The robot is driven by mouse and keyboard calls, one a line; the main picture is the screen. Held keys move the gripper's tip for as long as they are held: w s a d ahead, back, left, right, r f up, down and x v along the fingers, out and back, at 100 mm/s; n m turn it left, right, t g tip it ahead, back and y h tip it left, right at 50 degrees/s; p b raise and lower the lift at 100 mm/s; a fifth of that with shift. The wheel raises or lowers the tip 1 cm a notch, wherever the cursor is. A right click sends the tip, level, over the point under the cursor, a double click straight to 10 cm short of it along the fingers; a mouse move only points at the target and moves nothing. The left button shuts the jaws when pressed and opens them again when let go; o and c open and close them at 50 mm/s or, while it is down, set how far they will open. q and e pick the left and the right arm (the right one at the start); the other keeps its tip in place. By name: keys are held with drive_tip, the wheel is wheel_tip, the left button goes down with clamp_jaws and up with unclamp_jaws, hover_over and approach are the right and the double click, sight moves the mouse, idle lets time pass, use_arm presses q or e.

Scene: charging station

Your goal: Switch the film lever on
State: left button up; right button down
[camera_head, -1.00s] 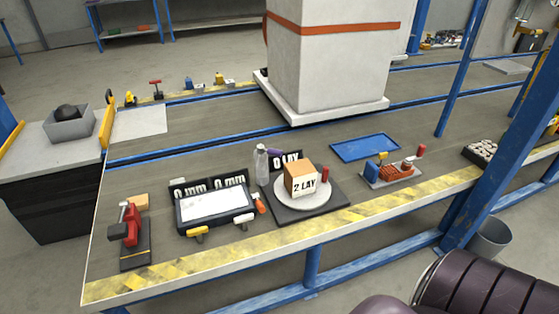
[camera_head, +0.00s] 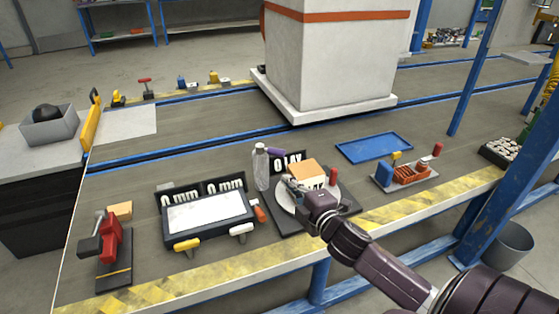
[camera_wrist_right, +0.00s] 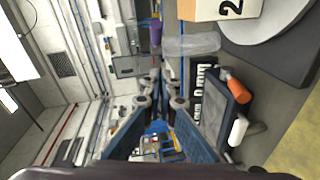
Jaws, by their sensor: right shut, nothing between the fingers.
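Several levers show on the bench, and I cannot tell which is the film lever. A red lever (camera_head: 333,176) stands upright at the right of the turntable. An orange lever (camera_head: 259,213) sits at the right end of the white-topped panel; it also shows in the right wrist view (camera_wrist_right: 238,86). A yellow lever (camera_head: 187,244) and a white lever (camera_head: 241,230) are on the panel's front. My right gripper (camera_head: 290,188) is shut and empty, over the turntable's left part, partly hiding the carton (camera_head: 308,171). In the right wrist view its fingers (camera_wrist_right: 163,92) point away from the carton. My left gripper is not in view.
A clear bottle (camera_head: 261,167) and a purple item (camera_head: 275,151) stand behind the turntable. A red clamp device (camera_head: 111,240) is at the left. A blue tray (camera_head: 374,147) lies back right, behind a small lever block (camera_head: 413,174). A blue post (camera_head: 524,165) rises at the right.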

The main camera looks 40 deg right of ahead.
drive_tip(key=b, duration=0.1)
approach(272, 154)
drive_tip(key=w+a, duration=0.2)
drive_tip(key=w, duration=0.2)
drive_tip(key=shift+w+d+f+b, duration=0.15)
drive_tip(key=shift+w+d+b, duration=0.1)
drive_tip(key=shift+d, duration=0.25)
drive_tip(key=shift+w+d+f+b, duration=0.2)
drive_tip(key=shift+w+d, duration=0.1)
drive_tip(key=shift+d, duration=0.2)
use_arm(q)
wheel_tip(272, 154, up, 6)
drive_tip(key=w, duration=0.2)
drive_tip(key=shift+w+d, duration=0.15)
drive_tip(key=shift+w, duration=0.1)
use_arm(e)
drive_tip(key=shift+w+d, duration=0.35)
drive_tip(key=shift+d, duration=0.1)
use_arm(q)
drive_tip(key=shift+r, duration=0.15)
use_arm(e)
drive_tip(key=shift+d, duration=0.1)
